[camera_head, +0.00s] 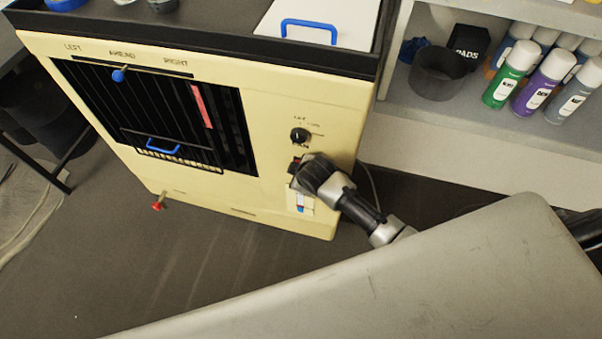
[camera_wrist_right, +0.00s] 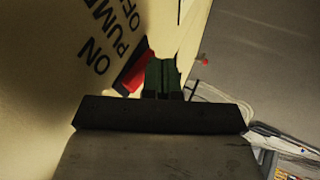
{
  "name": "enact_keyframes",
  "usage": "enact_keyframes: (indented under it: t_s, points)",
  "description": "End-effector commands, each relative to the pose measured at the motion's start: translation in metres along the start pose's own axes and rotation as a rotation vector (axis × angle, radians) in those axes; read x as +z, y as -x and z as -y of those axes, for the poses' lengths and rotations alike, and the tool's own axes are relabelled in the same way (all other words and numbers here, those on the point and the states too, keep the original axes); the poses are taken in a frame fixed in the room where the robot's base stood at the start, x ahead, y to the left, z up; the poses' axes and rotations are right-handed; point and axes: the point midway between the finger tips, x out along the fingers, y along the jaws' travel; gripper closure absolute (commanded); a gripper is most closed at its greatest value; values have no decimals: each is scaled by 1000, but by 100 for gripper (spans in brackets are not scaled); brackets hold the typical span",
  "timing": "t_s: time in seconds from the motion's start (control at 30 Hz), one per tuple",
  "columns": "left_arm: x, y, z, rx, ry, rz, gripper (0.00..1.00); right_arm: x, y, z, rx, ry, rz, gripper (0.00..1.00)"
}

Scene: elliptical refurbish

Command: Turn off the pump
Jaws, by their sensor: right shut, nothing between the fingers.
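The cream machine (camera_head: 270,110) stands at the upper left in the head view. In the wrist view its panel carries the words ON, PUMP and OFF (camera_wrist_right: 110,28), beside a red switch (camera_wrist_right: 137,72). My right gripper (camera_wrist_right: 162,76) is shut and empty, with its fingertips right beside the red switch; I cannot tell whether they touch it. In the head view my right gripper (camera_head: 300,177) is at the lower right of the machine's front and its wrist hides most of the switch area. The switch's position is unclear. My left gripper is not in view.
A black knob (camera_head: 300,135) sits just above the gripper. A blue-knobbed slider (camera_head: 119,75) and a dark grille (camera_head: 100,100) are to the left. A red valve handle (camera_head: 158,206) sticks out low. Shelves with spray cans (camera_head: 510,73) stand right. The floor in front is clear.

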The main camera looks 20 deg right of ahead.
Motion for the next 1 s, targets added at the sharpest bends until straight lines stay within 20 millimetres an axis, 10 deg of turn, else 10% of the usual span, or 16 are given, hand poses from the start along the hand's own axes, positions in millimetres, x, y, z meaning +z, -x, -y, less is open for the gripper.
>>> enact_keyframes:
  t_s: [1.0]
  points:
    - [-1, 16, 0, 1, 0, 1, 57, -5, 8, -10, 66, 21, -12, 100]
